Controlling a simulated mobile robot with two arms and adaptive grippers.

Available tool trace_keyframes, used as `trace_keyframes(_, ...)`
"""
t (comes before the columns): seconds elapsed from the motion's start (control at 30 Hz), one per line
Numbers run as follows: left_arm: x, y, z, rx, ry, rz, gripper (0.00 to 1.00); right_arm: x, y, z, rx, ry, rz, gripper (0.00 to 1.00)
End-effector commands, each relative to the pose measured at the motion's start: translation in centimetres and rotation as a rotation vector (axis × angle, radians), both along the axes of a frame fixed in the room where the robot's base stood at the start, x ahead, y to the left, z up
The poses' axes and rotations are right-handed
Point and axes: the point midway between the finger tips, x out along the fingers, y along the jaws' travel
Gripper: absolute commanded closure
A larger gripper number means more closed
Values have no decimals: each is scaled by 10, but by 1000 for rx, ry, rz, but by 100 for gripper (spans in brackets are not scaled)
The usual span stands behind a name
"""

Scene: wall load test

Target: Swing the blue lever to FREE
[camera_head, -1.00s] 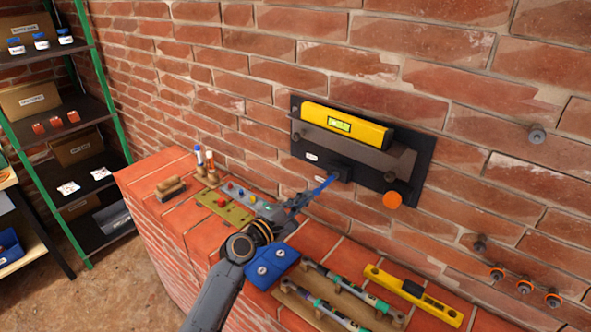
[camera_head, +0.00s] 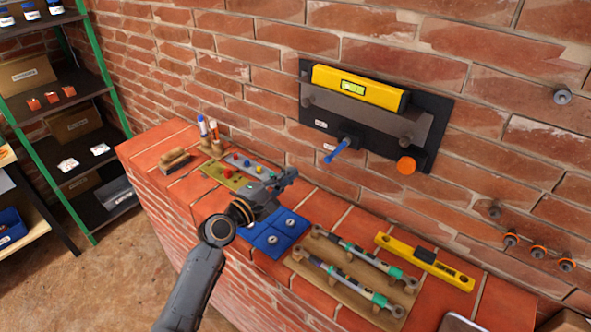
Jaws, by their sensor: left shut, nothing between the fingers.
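The blue lever (camera_head: 336,151) sticks out from a dark block low on a black wall panel (camera_head: 436,125). Its free end points down and to the left in the picture. Small white labels (camera_head: 320,123) sit near it, too small to read. My left gripper (camera_head: 286,179) is shut and empty, below and left of the lever, apart from it, above the brick ledge. My right gripper is not in view.
A yellow level (camera_head: 360,86) rests on the panel, with an orange knob (camera_head: 406,166) at its lower right. The brick ledge (camera_head: 340,212) holds a blue case (camera_head: 268,240), a wooden rack (camera_head: 335,283) and another yellow level (camera_head: 425,262). Shelving stands left.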

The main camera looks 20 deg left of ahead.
Motion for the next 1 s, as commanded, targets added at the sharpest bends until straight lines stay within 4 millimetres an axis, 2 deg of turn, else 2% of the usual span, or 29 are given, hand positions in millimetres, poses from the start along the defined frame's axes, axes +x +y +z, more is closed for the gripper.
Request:
trace_keyframes(0.13,-24,11,-3,4,2,2,100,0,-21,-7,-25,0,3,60)
trace_keyframes(0.3,-39,17,-2,1,1,1,100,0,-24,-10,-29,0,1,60)
trace_keyframes(0.63,-42,18,0,0,0,1,100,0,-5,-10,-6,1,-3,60)
trace_keyframes(1.0,-42,18,-1,0,0,1,100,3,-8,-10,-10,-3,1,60)
